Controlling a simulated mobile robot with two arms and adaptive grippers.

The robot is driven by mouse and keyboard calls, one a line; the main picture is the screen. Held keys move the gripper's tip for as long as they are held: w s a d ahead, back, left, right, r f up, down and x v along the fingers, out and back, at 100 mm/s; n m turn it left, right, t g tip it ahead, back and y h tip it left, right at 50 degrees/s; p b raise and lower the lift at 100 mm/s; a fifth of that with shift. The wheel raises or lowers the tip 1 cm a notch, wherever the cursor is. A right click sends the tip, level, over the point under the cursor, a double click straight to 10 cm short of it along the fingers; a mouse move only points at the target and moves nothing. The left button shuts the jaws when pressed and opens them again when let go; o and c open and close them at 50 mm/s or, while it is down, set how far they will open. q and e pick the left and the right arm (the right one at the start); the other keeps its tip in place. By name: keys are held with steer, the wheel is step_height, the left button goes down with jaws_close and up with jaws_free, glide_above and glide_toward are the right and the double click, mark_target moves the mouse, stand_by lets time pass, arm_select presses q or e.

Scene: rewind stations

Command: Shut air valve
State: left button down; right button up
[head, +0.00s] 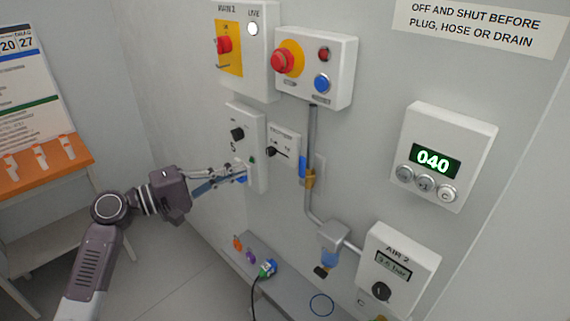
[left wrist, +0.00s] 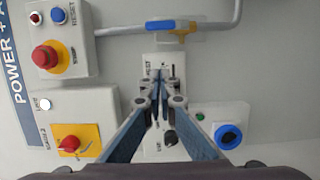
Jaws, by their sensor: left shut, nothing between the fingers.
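A valve with a blue lever and an orange-yellow body (head: 309,178) sits on the grey pipe on the wall. It also shows at the top of the left wrist view (left wrist: 180,28), where the blue lever lies along the pipe. My left gripper (head: 243,172) is shut and empty, left of the valve and apart from it. In the left wrist view its fingertips (left wrist: 161,84) are in front of a small white switch plate (left wrist: 152,68) and hide part of it. My right gripper is in neither view.
The AIR 2 box (head: 402,258) reads about 3.5 bar. Red-button boxes (head: 315,66) are above. A counter box (head: 444,158) shows 040. A blue round socket (left wrist: 228,135) is beside my fingers. A ledge (head: 285,285) holds coloured plugs. An orange-topped table (head: 70,165) stands left.

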mark_target(302, 172)
arm_select(q)
steer(key=w+d+p, duration=0.3)
steer(key=d+p, duration=0.4)
steer(key=d, duration=0.4)
steer(key=shift+d+f, duration=0.1)
steer(key=shift+d, duration=0.05)
